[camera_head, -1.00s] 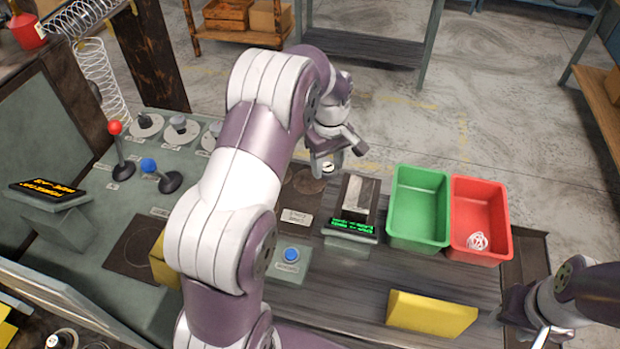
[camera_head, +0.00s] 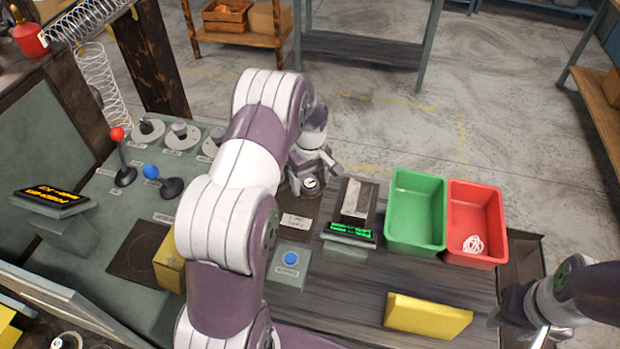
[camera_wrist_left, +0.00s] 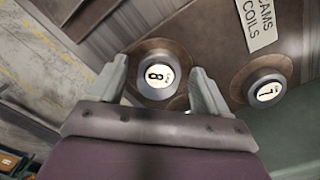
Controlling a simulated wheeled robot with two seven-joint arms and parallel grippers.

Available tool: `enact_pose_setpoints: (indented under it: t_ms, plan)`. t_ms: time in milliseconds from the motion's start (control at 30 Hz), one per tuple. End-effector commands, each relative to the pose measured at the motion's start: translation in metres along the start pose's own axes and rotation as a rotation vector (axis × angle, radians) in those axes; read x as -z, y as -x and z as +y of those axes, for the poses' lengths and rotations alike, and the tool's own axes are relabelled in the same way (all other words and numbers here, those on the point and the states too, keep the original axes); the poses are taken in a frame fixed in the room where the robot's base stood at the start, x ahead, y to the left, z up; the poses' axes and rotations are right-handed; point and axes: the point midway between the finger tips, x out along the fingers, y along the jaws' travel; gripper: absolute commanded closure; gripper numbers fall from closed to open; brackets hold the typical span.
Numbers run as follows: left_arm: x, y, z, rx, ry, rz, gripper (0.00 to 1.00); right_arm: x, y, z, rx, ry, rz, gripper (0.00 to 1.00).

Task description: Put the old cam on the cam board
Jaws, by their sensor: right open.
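The old cam, a round piece with a metal hub marked 8 (camera_wrist_left: 157,74), sits between the fingertips of my left gripper (camera_wrist_left: 157,66) in the left wrist view. My arm hides part of the board. My right gripper (camera_head: 520,318) is open and empty at the lower right.
A small display (camera_head: 350,231), a green bin (camera_head: 416,248) and a red bin (camera_head: 486,258) stand to the right. A yellow block (camera_head: 428,315) lies nearer. Levers and knobs are at the left.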

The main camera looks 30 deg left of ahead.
Motion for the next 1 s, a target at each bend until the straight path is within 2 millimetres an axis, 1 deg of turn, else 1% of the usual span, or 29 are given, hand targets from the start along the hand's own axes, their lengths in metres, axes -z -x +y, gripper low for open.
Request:
enact_pose_setpoints:
  t_ms: [233,300,367,467,633,700,733,800,867,933,967,1000]
  plan:
    - [0.000,0.001,0.000,0.000,0.000,0.000,0.24,0.000,0.001,0.000,0.000,0.000,0.000,0.57]
    - [0.000,0.006,0.000,-0.001,0.000,0.001,0.24,0.000,0.003,0.000,0.000,0.000,0.000,0.57]
    - [0.001,0.011,0.001,-0.002,0.000,0.002,0.24,0.000,-0.001,0.000,0.000,0.000,0.000,0.57]
    - [0.001,0.030,0.001,-0.003,0.000,0.003,0.24,-0.001,-0.006,0.000,0.000,0.000,0.000,0.57]
    - [0.001,0.075,0.001,-0.003,0.000,0.004,0.24,-0.002,-0.014,0.000,0.000,0.000,0.000,0.57]
    - [0.001,0.094,0.001,-0.002,0.000,0.003,0.24,-0.001,-0.011,0.000,0.000,0.000,0.000,0.57]
    - [0.000,0.101,0.000,-0.002,0.000,0.002,0.24,-0.001,-0.011,0.000,0.000,0.000,0.000,0.57]
    - [0.000,0.119,0.000,0.000,0.000,0.000,0.24,0.001,0.005,0.000,0.000,0.000,0.000,0.57]
    - [0.000,0.123,0.000,0.001,0.000,-0.001,0.24,0.001,0.009,0.000,0.000,0.000,0.001,0.57]
    - [-0.006,0.126,-0.001,-0.001,-0.026,0.000,0.24,0.001,0.010,0.000,0.000,0.000,0.001,0.57]
    - [-0.012,0.127,-0.002,-0.004,-0.058,0.004,0.24,0.001,0.010,0.000,0.000,0.000,0.001,0.57]
    - [-0.026,0.129,-0.004,-0.009,-0.123,0.009,0.24,0.001,0.009,0.000,0.000,0.000,0.000,0.57]
